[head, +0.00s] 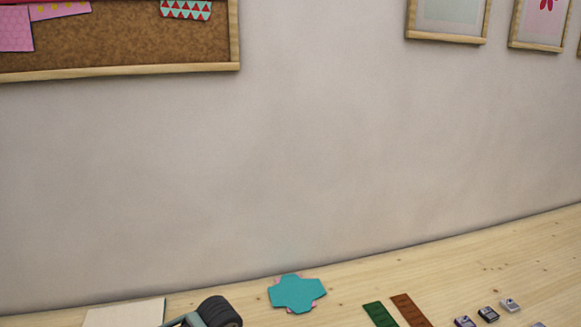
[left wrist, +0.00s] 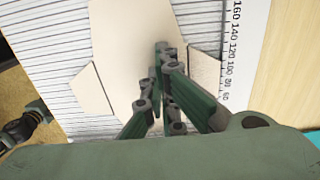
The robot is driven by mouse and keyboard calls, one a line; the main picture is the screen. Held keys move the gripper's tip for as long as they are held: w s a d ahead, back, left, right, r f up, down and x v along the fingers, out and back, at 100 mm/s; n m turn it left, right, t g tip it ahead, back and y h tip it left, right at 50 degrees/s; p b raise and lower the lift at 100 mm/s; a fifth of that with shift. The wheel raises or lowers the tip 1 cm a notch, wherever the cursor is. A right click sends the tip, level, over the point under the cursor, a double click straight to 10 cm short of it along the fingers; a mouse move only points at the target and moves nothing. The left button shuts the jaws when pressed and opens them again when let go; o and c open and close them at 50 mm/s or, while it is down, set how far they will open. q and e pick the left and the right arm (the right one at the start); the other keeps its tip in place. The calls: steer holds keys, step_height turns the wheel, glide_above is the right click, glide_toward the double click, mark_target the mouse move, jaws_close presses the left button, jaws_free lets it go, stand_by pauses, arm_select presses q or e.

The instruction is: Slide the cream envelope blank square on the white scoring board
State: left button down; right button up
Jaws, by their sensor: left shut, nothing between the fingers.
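The cream envelope blank (left wrist: 118,48) lies on the white scoring board (left wrist: 200,20) in the left wrist view. It looks slightly turned against the board's printed lines, with a pointed flap to the left and a flap to the right. A ruled scale runs along the board's right side. My left gripper (left wrist: 160,92) is shut and empty, its fingers over the middle of the blank and hiding part of it. I cannot tell whether the tips touch it. My right gripper does not show for certain.
In the head view, a pale flat sheet or board edge (head: 125,314) shows at the bottom left. A teal cut shape (head: 297,292), a green strip (head: 380,314), a brown strip (head: 410,310) and several small blocks (head: 488,314) lie to the right.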

arm_select(q)
steer(key=shift+d, duration=0.3)
steer(key=shift+w+p, duration=0.1)
steer(key=shift+p, duration=0.2)
steer(key=shift+w+d, duration=0.15)
steer(key=shift+w, duration=0.05)
steer(key=shift+w+d, duration=0.1)
steer(key=shift+w, duration=0.1)
step_height(320, 180, up, 7)
steer(key=p, duration=0.8)
stand_by(0.4)
